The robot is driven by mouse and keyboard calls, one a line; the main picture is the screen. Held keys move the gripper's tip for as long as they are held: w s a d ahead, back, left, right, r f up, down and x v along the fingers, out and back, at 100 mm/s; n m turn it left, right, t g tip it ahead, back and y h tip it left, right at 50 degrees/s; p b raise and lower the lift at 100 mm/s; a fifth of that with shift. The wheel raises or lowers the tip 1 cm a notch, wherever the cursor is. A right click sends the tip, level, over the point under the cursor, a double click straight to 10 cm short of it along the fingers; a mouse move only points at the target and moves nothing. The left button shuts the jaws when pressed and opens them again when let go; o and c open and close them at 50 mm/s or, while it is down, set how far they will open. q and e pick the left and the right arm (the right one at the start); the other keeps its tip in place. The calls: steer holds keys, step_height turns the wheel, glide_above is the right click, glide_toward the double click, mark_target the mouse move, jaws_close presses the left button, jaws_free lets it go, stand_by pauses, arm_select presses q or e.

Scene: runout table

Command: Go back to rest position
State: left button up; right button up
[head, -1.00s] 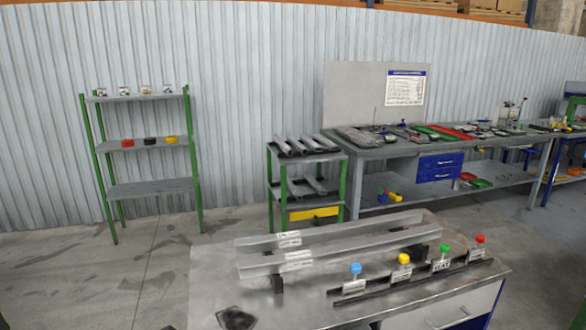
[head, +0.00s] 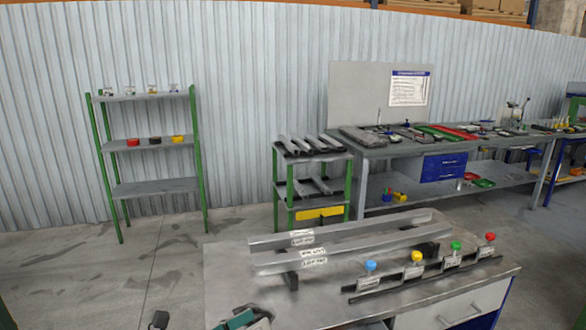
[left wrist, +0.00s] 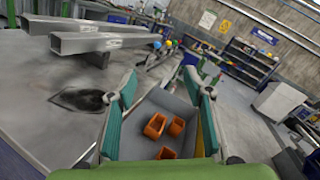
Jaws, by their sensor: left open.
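My left gripper (left wrist: 160,82) is open in the left wrist view, with teal pads on both fingers and nothing held between them. In the head view only parts of it show at the bottom edge, near the table's front left. Behind the fingers in the left wrist view is a grey bin (left wrist: 178,103) with orange parts (left wrist: 155,125) in it. The metal table (head: 225,270) carries two long grey channel rails (head: 340,232) with white labels. My right gripper is not in view.
A black strip on the table's right holds labelled posts with blue (head: 370,265), yellow, green and red caps. A small green-legged rack (head: 312,190), a shelf (head: 155,187) and a long workbench (head: 400,150) stand behind.

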arm_select(q)
steer(key=a+f+n+t+y, duration=0.2)
steer(key=a+n+t+y, duration=0.7)
steer(key=n, duration=1.5)
steer(key=s+a+f+n+g+y, duration=0.5)
steer(key=a+f+n+g+y, duration=0.1)
steer(key=f+n+g+y, duration=0.15)
steer(key=s+d+f+n+g+h, duration=0.15)
steer(key=s+f+n+g, duration=0.35)
steer(key=s, duration=0.6)
steer(key=s+d+f+n+g+h, duration=0.15)
steer(key=s+f+n+g, duration=0.35)
steer(key=s, duration=0.7)
step_height(320, 180, down, 32)
steer(key=s+m+b, duration=0.1)
steer(key=m+b, duration=0.2)
steer(key=b, duration=0.2)
steer(key=s+a+f+g+y+b, duration=0.1)
steer(key=s+a+f+b, duration=0.1)
steer(key=s+f, duration=1.5)
step_height(320, 180, down, 3)
steer(key=shift+s+a+f+b, duration=0.15)
steer(key=shift+s+b, duration=0.15)
steer(key=shift+b, duration=0.4)
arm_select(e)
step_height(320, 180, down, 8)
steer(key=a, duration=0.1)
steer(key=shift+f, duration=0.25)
